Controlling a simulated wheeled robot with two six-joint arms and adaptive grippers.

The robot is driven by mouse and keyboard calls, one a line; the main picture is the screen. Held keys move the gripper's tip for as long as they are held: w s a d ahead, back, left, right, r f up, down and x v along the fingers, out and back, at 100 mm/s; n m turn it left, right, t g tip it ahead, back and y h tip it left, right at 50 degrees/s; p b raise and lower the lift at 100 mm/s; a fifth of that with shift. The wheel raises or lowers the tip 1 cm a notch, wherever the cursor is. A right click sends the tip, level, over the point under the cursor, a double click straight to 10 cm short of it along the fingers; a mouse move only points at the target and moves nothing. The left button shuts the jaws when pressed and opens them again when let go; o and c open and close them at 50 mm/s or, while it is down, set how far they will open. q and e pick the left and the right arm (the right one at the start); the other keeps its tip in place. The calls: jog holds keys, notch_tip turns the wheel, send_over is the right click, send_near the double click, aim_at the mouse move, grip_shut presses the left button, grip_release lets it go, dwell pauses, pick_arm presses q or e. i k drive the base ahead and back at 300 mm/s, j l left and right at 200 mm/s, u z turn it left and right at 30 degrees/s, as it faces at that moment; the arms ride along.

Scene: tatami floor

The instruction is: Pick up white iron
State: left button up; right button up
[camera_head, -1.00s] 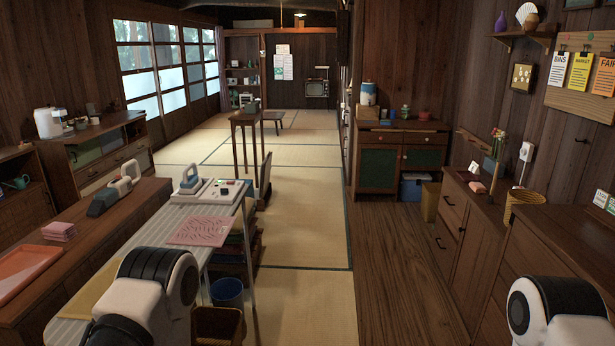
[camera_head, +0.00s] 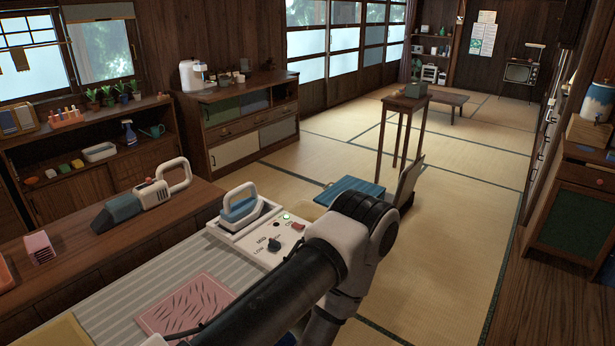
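The white iron (camera_head: 240,206) has a pale loop handle and a blue lower body. It sits upright on the left end of a white control base (camera_head: 284,222) with a dark knob, a red switch and a green light. The base is at the far end of the striped ironing board (camera_head: 130,286). One of my arms crosses the lower middle, its elbow just right of the control base and apart from the iron. Neither gripper shows in the frame, so their state is hidden.
A pink patterned cloth (camera_head: 186,304) lies on the board. A blue flat item (camera_head: 350,189) is beyond the base. The tatami floor (camera_head: 450,220) on the right is open.

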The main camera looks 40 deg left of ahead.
aim_at(236, 217)
jog(key=i+u, duration=0.3)
jog(key=u, duration=0.15)
jog(key=i+l+u, duration=0.2)
jog(key=u, duration=0.25)
jog(key=i+l+u, duration=0.3)
jog(key=u, duration=0.15)
jog(key=i+l+u, duration=0.3)
jog(key=u, duration=0.15)
jog(key=i+l+u, duration=0.15)
jog(key=l+u, duration=0.35)
